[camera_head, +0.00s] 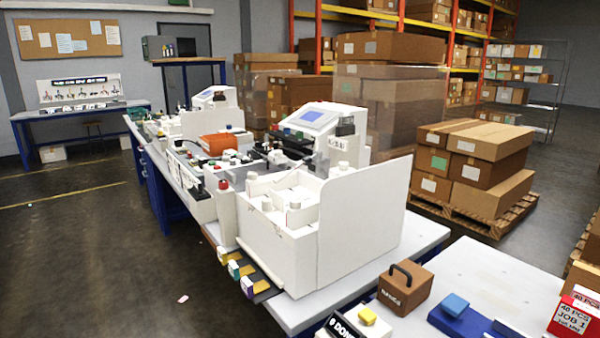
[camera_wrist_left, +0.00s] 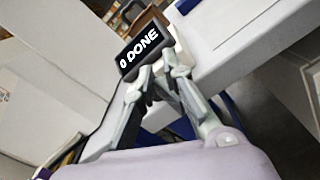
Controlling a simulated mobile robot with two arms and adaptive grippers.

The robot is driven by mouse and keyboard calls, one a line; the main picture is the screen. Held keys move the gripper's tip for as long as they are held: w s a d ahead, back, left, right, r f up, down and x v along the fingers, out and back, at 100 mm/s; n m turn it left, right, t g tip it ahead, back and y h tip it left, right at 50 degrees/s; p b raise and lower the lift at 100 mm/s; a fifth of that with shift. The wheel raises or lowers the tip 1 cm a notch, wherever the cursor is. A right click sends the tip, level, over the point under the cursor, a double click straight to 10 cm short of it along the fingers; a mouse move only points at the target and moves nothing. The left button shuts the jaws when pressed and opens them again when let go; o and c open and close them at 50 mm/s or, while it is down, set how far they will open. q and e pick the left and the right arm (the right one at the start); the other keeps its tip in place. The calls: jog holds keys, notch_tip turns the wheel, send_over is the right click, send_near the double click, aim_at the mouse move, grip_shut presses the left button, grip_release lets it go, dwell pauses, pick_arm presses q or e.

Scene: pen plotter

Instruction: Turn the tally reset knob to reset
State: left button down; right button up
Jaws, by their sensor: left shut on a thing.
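The tally counter's black display (camera_wrist_left: 140,50) reads "0 DONE" in the left wrist view. Part of the same sign (camera_head: 343,327) shows at the bottom edge of the head view. My left gripper (camera_wrist_left: 160,72) is right at the display's lower side, with its fingertips close together. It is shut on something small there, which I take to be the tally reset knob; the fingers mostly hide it. The knob's pointer and markings cannot be seen. Neither gripper shows in the head view.
Behind the sign are a yellow button (camera_head: 367,316), a brown handled box (camera_head: 405,287) and a blue block (camera_head: 455,304) on a pale table. A tall white panel (camera_head: 365,222) and the white bin (camera_head: 270,245) stand to the left. Red job boxes (camera_head: 574,317) sit at right.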

pick_arm(q)
jog(key=b+v, duration=0.1)
jog(key=v, duration=0.4)
jog(key=shift+s+a+r, duration=0.1)
jog(key=shift+s+a, duration=0.2)
jog(key=shift+s, duration=0.05)
